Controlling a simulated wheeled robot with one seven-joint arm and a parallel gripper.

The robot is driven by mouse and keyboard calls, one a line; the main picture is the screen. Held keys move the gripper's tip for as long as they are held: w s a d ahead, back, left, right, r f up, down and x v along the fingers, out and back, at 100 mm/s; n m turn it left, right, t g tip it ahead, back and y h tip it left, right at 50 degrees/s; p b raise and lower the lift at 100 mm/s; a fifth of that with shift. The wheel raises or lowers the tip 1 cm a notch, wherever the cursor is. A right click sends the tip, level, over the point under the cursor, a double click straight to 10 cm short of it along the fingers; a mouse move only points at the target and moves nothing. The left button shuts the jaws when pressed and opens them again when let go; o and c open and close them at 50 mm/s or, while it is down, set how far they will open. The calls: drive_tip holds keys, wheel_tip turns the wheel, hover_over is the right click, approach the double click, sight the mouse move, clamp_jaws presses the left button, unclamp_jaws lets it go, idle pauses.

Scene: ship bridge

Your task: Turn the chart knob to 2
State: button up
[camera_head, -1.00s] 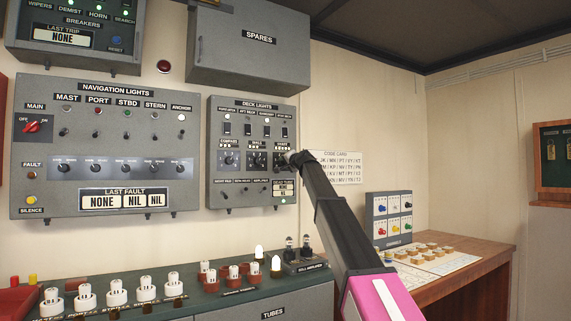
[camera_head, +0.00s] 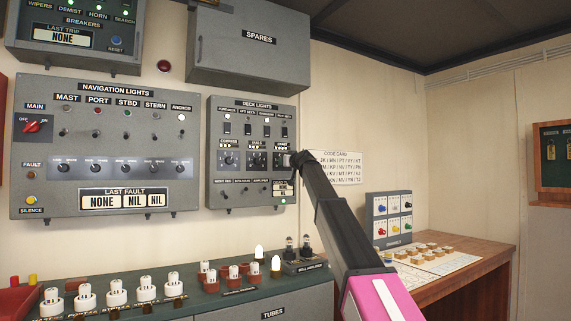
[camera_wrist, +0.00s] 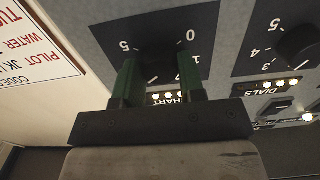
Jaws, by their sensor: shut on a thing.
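The chart knob (camera_wrist: 160,62) is a dark round knob on a black dial plate at the right of the deck lights panel (camera_head: 235,200). In the wrist view the picture is upside down; the numbers 0 and 5 show, and the rest are partly hidden. My gripper (camera_wrist: 160,78) has its two green fingers on either side of the knob and is shut on it. The CHART label shows partly between the fingers. I cannot tell which number the knob points to. In the head view my gripper (camera_head: 290,160) covers most of the chart dial.
The dials knob (camera_wrist: 298,45) sits close beside the chart dial. The navigation lights panel (camera_head: 60,200) is at the left. A spares cabinet (camera_head: 245,65) hangs above the deck lights panel. Below is a counter with white plugs (camera_head: 117,290) and two bulbs.

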drive_tip(key=shift+n, duration=7.8)
drive_tip(key=o, duration=0.9)
drive_tip(key=shift+s, duration=0.1)
drive_tip(key=v, duration=1)
drive_tip(key=shift+s+d, duration=0.25)
drive_tip(key=shift+d, duration=0.05)
